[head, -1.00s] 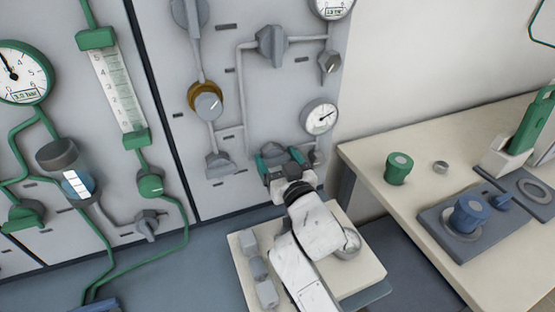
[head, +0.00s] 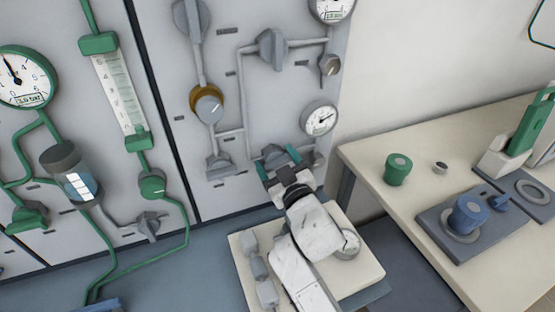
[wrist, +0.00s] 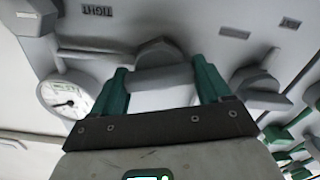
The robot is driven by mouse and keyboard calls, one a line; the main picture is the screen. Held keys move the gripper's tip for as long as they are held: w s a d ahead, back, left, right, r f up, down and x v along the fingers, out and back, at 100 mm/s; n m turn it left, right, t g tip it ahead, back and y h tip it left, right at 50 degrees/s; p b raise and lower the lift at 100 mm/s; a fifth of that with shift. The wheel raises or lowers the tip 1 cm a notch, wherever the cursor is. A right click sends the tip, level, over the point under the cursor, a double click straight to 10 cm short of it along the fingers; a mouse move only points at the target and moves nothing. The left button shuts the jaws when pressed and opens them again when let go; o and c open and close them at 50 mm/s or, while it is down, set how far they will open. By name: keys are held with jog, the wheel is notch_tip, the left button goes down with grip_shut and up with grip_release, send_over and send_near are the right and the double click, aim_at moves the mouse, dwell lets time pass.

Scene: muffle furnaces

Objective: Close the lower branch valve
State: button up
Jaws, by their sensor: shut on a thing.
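The lower branch valve (head: 274,152) is a grey valve low on the right part of the wall panel, left of a round gauge and partly hidden by my gripper. My gripper (head: 278,163) has its teal fingers on either side of the valve's handle and is shut on it. In the wrist view, the grey handle bar (wrist: 162,77) lies between the two green fingers of my gripper (wrist: 161,82), with the valve body (wrist: 156,53) just behind it. The handle's exact angle against its pipe is hard to tell.
A similar grey valve (head: 272,48) sits higher on the panel. The gauge (head: 319,118) is close on the right, and a grey fitting (head: 219,164) is on the left.

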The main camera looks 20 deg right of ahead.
jog(key=n+p, duration=0.1)
jog(key=n, duration=0.2)
jog(key=shift+a+n, duration=0.1)
jog(key=shift+n, duration=0.3)
jog(key=n+p, duration=0.1)
jog(key=n, duration=0.2)
jog(key=shift+n, duration=0.3)
jog(key=n+p, duration=0.1)
jog(key=n, duration=0.3)
jog(key=shift+a+f, duration=0.1)
jog(key=shift+f, duration=0.05)
jog(key=shift+f+n+p, duration=0.1)
jog(key=shift+n+p, duration=0.25)
jog(key=shift+n, duration=1.05)
jog(key=o, duration=1)
jog(key=shift+c, duration=0.2)
